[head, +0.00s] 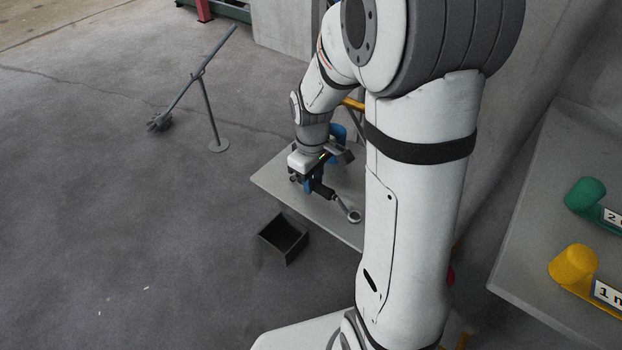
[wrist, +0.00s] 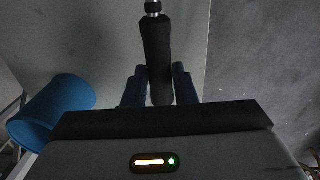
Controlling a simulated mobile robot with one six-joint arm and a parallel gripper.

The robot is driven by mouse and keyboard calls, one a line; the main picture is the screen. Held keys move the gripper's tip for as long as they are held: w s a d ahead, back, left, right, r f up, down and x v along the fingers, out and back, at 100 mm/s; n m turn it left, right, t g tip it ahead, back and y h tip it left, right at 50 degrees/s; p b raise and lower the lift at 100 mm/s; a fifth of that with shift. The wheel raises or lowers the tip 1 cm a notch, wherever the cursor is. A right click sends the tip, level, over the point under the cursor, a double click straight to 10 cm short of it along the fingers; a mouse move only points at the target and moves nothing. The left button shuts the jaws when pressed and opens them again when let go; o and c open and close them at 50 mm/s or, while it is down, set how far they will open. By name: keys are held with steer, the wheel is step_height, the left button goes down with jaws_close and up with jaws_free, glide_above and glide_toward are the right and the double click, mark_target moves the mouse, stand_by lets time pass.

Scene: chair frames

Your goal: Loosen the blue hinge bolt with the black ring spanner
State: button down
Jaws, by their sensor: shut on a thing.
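My gripper (head: 312,188) is shut on the black handle of the ring spanner (head: 342,204), over a grey table (head: 275,180). The spanner's grey shaft and ring point down and to the right in the head view; I cannot tell whether the ring touches the tabletop. In the wrist view, the black spanner handle (wrist: 157,45) lies between the blue fingers of my gripper (wrist: 158,85). Its ring is out of that frame. I cannot make out the blue hinge bolt in either view.
A blue cup-like thing (wrist: 60,108) is left of my gripper in the wrist view. A dark open box (head: 283,238) is in front of the table. A grey stand (head: 208,115) is at the left. Green (head: 585,193) and yellow (head: 573,264) labelled pieces are at the right.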

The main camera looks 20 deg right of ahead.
steer(key=shift+r, duration=0.1)
steer(key=shift+r+p, duration=1.95)
steer(key=shift+r, duration=0.5)
